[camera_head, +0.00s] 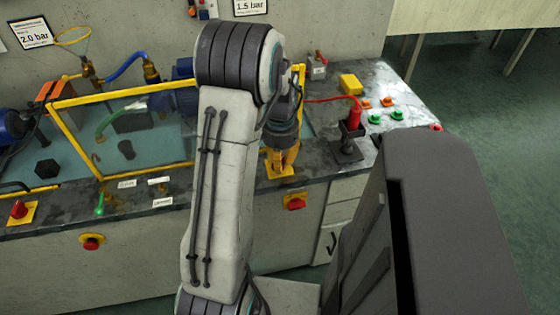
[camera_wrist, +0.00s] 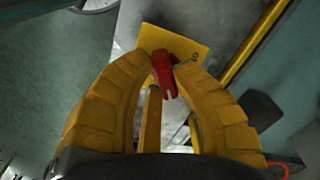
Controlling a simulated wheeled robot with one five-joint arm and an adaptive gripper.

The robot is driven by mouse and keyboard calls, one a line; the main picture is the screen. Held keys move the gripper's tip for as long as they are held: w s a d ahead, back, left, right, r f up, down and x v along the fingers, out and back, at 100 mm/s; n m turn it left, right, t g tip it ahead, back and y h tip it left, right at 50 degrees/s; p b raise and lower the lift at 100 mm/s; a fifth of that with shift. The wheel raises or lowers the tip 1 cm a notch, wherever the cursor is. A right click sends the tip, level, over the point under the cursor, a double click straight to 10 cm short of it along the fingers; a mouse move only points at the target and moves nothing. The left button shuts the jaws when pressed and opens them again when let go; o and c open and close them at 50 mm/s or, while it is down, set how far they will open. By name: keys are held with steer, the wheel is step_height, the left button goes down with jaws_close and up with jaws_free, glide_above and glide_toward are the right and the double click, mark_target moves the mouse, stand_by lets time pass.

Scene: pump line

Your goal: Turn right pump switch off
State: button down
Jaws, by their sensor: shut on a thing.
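The right pump switch is a red knob (camera_wrist: 162,72) on a yellow plate (camera_wrist: 172,42) in the wrist view. My gripper (camera_wrist: 167,78) has its thick yellow fingers closed on both sides of the red knob, touching it. In the head view my gripper (camera_head: 282,160) points down at the yellow plate (camera_head: 280,174) on the worktop's front part, right of the yellow-framed case. There the knob is hidden behind my fingers. Part of the knob is also covered by my fingers in the wrist view.
Another red switch (camera_head: 18,209) sits on the worktop at far left. Red stop buttons (camera_head: 92,242) (camera_head: 295,202) are on the cabinet front. A black stand with a red plug (camera_head: 353,115) is right of my gripper. A yellow-framed case (camera_head: 125,95) stands left.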

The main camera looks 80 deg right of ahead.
steer(key=n, duration=0.5)
steer(key=shift+d+f+n, duration=0.1)
steer(key=shift+n, duration=0.2)
steer(key=n, duration=0.4)
steer(key=shift+d+n, duration=0.1)
steer(key=shift+n, duration=0.6)
steer(key=c, duration=1)
jaws_free()
step_height(320, 180, up, 12)
steer(key=shift+r, duration=0.1)
steer(key=shift+s, duration=0.15)
stand_by(0.3)
